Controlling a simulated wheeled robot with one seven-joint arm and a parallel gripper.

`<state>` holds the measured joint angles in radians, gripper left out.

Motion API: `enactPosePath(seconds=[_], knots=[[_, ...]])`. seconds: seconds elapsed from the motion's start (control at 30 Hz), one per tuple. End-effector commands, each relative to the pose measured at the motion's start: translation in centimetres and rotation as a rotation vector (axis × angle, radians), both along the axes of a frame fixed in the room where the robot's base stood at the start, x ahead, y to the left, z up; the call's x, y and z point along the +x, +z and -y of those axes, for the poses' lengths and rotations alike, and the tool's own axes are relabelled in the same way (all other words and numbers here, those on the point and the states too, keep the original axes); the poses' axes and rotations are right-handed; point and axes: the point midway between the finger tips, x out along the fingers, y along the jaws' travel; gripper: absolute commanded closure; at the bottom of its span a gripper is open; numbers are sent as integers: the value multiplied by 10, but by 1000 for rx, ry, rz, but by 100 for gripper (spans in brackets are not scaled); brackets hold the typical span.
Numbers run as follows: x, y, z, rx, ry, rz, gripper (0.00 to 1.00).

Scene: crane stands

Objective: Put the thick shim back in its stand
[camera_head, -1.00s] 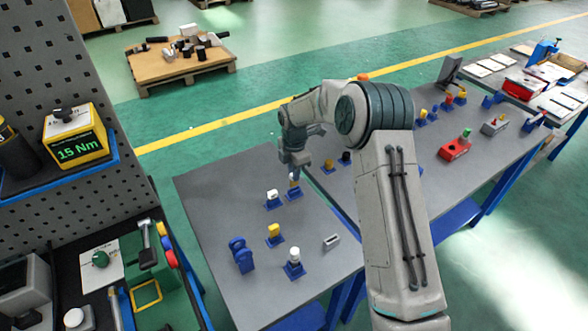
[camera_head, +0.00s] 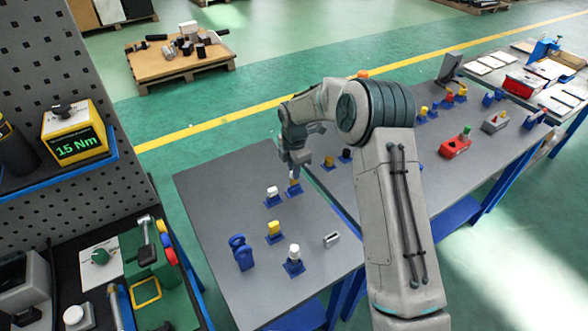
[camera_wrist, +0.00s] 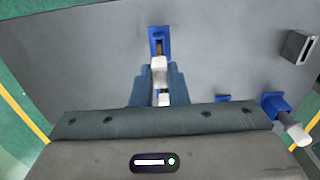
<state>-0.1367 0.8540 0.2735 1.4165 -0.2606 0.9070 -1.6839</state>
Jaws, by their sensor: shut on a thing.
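My gripper (camera_head: 294,174) is at the far edge of the near table, above a blue stand (camera_head: 294,190). In the wrist view its fingers (camera_wrist: 158,88) are closed around a white-topped piece (camera_wrist: 159,68), which I take to be the thick shim. The same blue stand (camera_wrist: 158,33) shows just beyond the fingertips, with a brownish part at its opening. The fingers hide much of the held piece. I cannot tell how deep it sits in the stand.
White-topped stands (camera_head: 273,196) (camera_head: 294,260), a yellow-topped stand (camera_head: 274,231), a blue double-ring holder (camera_head: 241,252) and a grey metal block (camera_head: 332,239) stand on the same table. Bare grey surface lies left. More stands and a red block (camera_head: 455,145) are on the right table.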

Motion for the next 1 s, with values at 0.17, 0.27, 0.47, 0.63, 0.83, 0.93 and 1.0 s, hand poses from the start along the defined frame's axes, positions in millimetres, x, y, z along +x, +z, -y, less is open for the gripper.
enactPosePath(seconds=[0.17, 0.27, 0.47, 0.63, 0.83, 0.93, 1.0], knots=[[0, -2, 0, 0, 0, 0, 100], [0, -5, 0, 0, 0, 0, 100], [0, -13, 0, 0, 0, 0, 100], [0, -20, 0, 0, 0, 0, 100], [0, -28, 0, -1, 0, -1, 100], [0, -32, 0, -1, 0, -1, 100], [0, -35, 0, -1, 0, -1, 100]])
